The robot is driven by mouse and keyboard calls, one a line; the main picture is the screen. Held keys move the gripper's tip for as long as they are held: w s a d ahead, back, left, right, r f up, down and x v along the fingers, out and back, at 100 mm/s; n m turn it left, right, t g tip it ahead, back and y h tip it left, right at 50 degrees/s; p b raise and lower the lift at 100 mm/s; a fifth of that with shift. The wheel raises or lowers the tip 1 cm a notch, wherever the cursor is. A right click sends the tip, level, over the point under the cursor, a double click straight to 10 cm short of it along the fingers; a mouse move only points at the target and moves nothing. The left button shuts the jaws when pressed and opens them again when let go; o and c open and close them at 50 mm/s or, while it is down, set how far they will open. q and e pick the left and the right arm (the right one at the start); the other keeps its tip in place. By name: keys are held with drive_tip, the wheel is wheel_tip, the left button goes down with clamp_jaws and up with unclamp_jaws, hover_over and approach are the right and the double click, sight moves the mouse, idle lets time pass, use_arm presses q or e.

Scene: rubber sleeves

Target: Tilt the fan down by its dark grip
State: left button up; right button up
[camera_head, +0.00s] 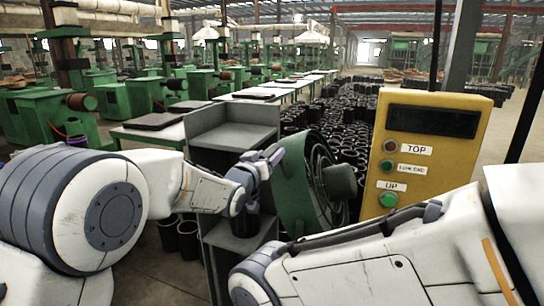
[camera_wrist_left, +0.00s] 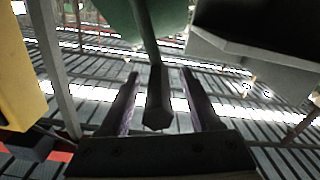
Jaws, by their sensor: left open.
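The fan (camera_head: 296,190) is green and round with a dark hub, standing in the middle of the head view beside a yellow control box. Its green body (camera_wrist_left: 150,15) shows at the top of the left wrist view. The dark grip (camera_wrist_left: 158,98) reaches from it down between the two fingers of my left gripper (camera_wrist_left: 160,80). These fingers are open, with a visible gap on each side of the grip. In the head view my left gripper (camera_head: 272,160) is at the fan's left edge, and the grip cannot be made out. My right gripper is not in view.
The yellow control box (camera_head: 430,150) with buttons stands right of the fan. A grey shelf unit (camera_head: 232,128) stands behind and below my left gripper. Many black rubber sleeves (camera_head: 350,120) cover the floor behind. My right forearm crosses the lower right foreground.

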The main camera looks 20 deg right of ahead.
use_arm(q)
drive_tip(key=shift+s+a, duration=0.1)
drive_tip(key=shift+s+a+b, duration=0.2)
drive_tip(key=shift+s+b, duration=0.1)
drive_tip(key=shift+b, duration=0.05)
drive_tip(key=b+v, duration=0.4)
drive_tip(key=v, duration=0.5)
drive_tip(key=shift+s+a, duration=0.15)
drive_tip(key=shift+s, duration=0.05)
drive_tip(key=s+a+f+g+y, duration=0.3)
drive_tip(key=s+f, duration=0.4)
drive_tip(key=s+a+f+g+y, duration=0.2)
drive_tip(key=s+a+f+g, duration=0.15)
drive_tip(key=s+f, duration=0.35)
drive_tip(key=s+a+f+m+g+y, duration=0.1)
drive_tip(key=s+a+f+g, duration=0.3)
drive_tip(key=s, duration=0.6)
drive_tip(key=s+a+f+m+g+y, duration=0.2)
drive_tip(key=s+a+f+g+y, duration=0.1)
drive_tip(key=s, duration=0.7)
drive_tip(key=a+f+g, duration=0.1)
drive_tip(key=a, duration=0.1)
drive_tip(key=shift+a+f+y, duration=0.3)
drive_tip(key=shift+a+f, duration=0.05)
drive_tip(key=shift+f, duration=0.05)
